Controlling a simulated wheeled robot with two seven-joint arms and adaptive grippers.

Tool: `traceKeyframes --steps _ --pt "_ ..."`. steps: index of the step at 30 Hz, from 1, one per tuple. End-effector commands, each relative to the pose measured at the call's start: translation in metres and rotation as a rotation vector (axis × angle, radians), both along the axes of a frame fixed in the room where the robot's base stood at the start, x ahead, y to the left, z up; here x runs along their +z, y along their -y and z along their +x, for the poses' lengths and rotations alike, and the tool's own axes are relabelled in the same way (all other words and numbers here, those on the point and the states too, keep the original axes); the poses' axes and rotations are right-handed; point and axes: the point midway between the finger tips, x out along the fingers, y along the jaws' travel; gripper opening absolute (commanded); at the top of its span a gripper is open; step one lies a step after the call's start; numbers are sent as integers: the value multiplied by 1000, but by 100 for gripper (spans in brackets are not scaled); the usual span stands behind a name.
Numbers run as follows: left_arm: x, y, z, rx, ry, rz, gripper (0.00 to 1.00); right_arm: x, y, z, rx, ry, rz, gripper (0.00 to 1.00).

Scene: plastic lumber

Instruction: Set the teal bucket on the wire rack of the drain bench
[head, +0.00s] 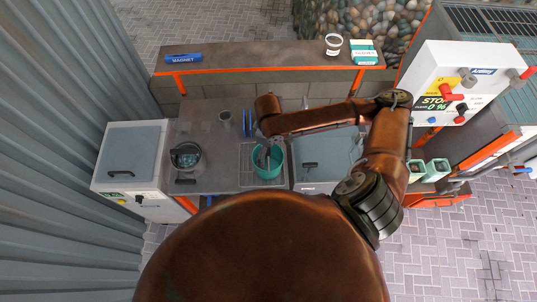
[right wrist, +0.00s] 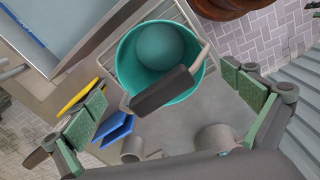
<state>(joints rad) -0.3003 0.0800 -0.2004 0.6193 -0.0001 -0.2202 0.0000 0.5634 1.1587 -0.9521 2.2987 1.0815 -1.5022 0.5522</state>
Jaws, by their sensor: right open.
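The teal bucket (head: 270,170) stands upright on or over the wire rack (head: 246,176) in the head view. In the right wrist view I look down into the bucket (right wrist: 166,48), and the rack (right wrist: 172,8) shows beside its rim. Its dark handle grip (right wrist: 163,92) is raised and lies between my right fingers. My right gripper (right wrist: 170,98) is open, with its green-padded fingers apart on either side of the handle and not touching it. In the head view my right gripper (head: 263,148) is over the bucket. My left gripper is not in view.
A dark pot (head: 186,155) stands left on the grey bench (head: 215,178). Blue pieces (head: 248,123) and a grey cup (head: 225,117) stand behind the rack. A grey lidded bin (head: 135,150) is at far left. A shelf (head: 270,55) runs behind.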

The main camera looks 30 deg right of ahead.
Motion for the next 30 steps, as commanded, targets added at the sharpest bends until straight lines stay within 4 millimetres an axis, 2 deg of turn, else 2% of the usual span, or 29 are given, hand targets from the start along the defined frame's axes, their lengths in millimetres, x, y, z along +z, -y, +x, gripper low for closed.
traceKeyframes --steps 1,6,12,30 --pt "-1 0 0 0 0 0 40 12 1 1 1 5 -1 100" --pt "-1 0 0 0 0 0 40 42 0 1 0 2 -1 100" --pt "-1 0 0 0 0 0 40 60 0 0 0 1 -2 100" --pt "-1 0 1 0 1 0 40 61 0 0 0 -1 -1 100"
